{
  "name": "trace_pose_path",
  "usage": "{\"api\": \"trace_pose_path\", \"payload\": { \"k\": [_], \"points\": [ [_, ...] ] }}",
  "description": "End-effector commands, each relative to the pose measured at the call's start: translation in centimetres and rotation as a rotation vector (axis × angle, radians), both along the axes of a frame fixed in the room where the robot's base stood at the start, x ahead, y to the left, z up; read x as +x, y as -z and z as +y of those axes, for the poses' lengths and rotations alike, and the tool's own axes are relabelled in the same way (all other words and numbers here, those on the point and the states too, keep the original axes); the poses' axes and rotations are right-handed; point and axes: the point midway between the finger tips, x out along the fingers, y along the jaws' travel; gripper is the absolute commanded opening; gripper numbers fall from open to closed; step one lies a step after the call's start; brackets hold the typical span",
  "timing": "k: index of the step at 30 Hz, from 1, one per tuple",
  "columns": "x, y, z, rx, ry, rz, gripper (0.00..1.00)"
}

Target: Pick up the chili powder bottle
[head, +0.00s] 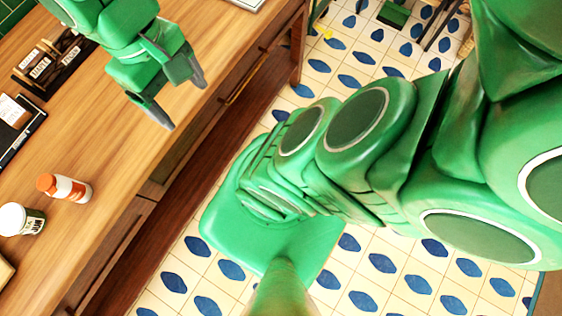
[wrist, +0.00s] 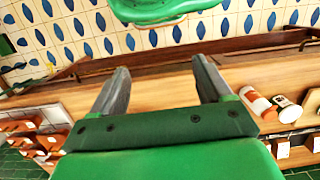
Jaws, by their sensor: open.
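A small bottle with an orange cap and a white and orange-red body (head: 70,188), apparently the chili powder bottle, stands on the wooden counter in the head view. Its label cannot be read. It also shows at the right of the wrist view (wrist: 257,102). My gripper (head: 182,104) is open and empty, its two grey fingers apart near the counter's front edge. It is well above and to the right of the bottle in the head view, not touching it. In the wrist view, nothing lies between the fingers (wrist: 160,66).
A white-lidded jar (head: 22,220) stands close beside the bottle. A dark rack with small labelled containers (head: 45,65) stands farther along the wooden counter (head: 120,110). A framed dark item (head: 18,125) lies at the left edge. The counter between bottle and gripper is clear.

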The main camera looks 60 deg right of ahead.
Motion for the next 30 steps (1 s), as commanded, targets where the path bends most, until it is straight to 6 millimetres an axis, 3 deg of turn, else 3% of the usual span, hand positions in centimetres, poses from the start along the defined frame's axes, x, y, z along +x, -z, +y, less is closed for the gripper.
{"api": "trace_pose_path", "payload": {
  "k": [1, 5, 14, 30],
  "points": [
    [0.2, -0.6, -1.1, -0.033, 0.033, 0.005, 0.78],
    [0.1, -2.5, -1.0, -0.031, 0.034, 0.007, 0.78],
    [2.4, -1.6, 2.4, 0.073, 0.136, 0.054, 0.78],
    [9.4, -1.4, 12.5, 0.377, 0.52, 0.304, 0.78]
  ]
}}
